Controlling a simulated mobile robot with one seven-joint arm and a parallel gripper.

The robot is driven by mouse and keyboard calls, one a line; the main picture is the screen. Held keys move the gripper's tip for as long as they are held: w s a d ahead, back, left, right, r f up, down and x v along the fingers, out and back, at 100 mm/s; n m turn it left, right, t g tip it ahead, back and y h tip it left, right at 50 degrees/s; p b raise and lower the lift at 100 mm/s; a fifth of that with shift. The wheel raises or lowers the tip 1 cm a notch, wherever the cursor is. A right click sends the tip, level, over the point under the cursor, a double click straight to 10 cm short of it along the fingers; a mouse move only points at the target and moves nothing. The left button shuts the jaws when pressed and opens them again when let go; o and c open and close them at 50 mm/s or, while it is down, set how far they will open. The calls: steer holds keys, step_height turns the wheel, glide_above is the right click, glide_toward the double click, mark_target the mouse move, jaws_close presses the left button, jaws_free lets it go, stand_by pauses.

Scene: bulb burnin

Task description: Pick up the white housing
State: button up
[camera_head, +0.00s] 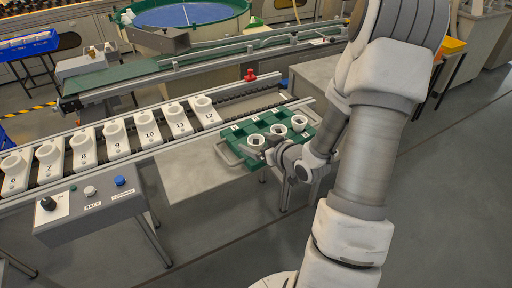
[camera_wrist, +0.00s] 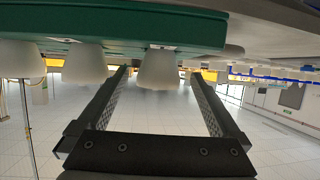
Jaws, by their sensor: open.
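Several white cup-like housings sit in a green tray (camera_head: 225,130). In the head view, one white housing (camera_head: 256,140) is nearest my gripper (camera_head: 262,152), with two others (camera_head: 278,130) (camera_head: 299,124) to its right. In the wrist view, the picture looks upside down, and the green tray (camera_wrist: 120,22) spans the top. A white housing (camera_wrist: 158,72) shows between my two open fingers, one on each side of it. I cannot tell whether the fingertips reach around it or touch it. My gripper holds nothing.
Left of the tray, a rail holds a row of numbered white holders (camera_head: 149,134). A control box (camera_head: 90,205) with knobs and a blue button stands in front of it. A green conveyor (camera_head: 140,75) runs behind. The floor at front right is clear.

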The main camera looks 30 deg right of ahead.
mark_target(253, 139)
steer(key=x, duration=0.4)
steer(key=shift+w+b, duration=0.15)
steer(key=shift+b, duration=0.2)
steer(key=shift+d, duration=0.1)
steer(key=c, duration=1.4)
steer(key=shift+r, duration=0.1)
step_height(253, 139, up, 5)
steer(key=shift+f+p, duration=0.2)
steer(key=shift+p, duration=0.75)
steer(key=s+d+r+p, duration=0.1)
steer(key=d+r, duration=0.1)
steer(key=d, duration=0.1)
steer(key=s+d+r+p, duration=0.1)
steer(key=s+d+r, duration=0.1)
steer(key=d, duration=0.2)
steer(key=s+d+r+p, duration=0.1)
steer(key=s+d+r, duration=0.1)
steer(key=d, duration=0.1)
steer(key=shift+s+d+r+p, duration=0.1)
steer(key=shift+s+d+p, duration=0.1)
steer(key=shift+p, duration=0.1)
